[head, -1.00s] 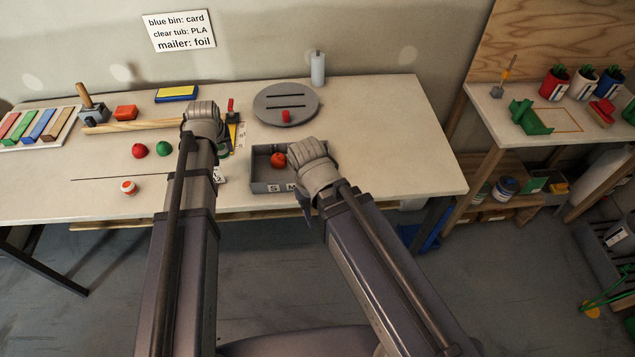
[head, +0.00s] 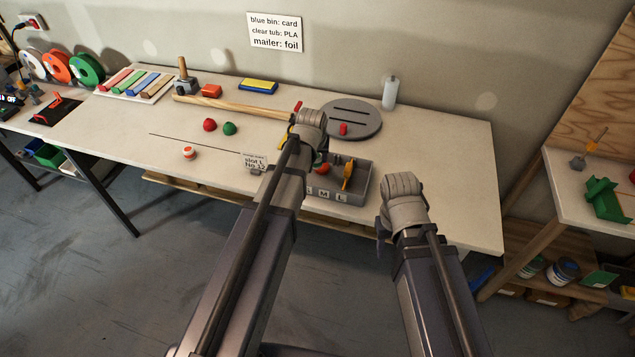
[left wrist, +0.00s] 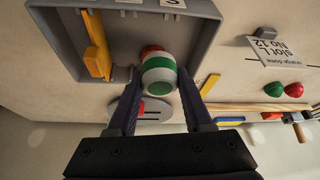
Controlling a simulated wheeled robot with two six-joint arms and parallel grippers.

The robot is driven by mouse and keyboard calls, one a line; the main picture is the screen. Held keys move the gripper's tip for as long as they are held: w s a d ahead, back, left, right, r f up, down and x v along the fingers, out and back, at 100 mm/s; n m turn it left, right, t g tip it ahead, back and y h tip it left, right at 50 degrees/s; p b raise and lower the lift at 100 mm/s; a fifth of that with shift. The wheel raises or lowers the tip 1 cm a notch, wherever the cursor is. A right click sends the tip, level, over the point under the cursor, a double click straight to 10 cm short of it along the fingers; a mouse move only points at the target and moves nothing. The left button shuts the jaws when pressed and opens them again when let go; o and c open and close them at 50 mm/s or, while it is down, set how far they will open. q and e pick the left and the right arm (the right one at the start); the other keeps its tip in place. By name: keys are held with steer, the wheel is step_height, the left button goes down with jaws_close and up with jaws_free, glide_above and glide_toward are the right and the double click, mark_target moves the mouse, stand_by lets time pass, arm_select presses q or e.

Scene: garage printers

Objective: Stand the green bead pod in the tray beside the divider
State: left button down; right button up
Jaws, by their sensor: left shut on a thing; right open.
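The green bead pod (left wrist: 158,74), green with a white band, is between the fingers of my left gripper (left wrist: 159,88) in the left wrist view. It overlaps the rim of the grey tray (left wrist: 205,32); its height over the tray floor is unclear. An orange divider (left wrist: 97,45) stands in the tray, apart from the pod, and shows in the head view (head: 348,174). A red-orange pod (left wrist: 152,49) is partly hidden behind the green one. In the head view my left gripper (head: 310,124) is at the tray's back left. My right gripper (head: 403,193) is open and empty, right of the tray.
A grey slotted disc (head: 355,116) lies behind the tray, with a white bottle (head: 390,92) beyond. Red (head: 209,125) and green (head: 229,128) domes, a small orange-white jar (head: 189,152) and a printed card (head: 254,161) lie left. The table's right end is clear.

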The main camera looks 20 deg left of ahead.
mark_target(317, 181)
arm_select(q)
steer(key=shift+f+b, duration=4.4)
steer(key=shift+f, duration=0.35)
steer(key=shift+r, duration=0.15)
steer(key=shift+c, duration=1.5)
jaws_free()
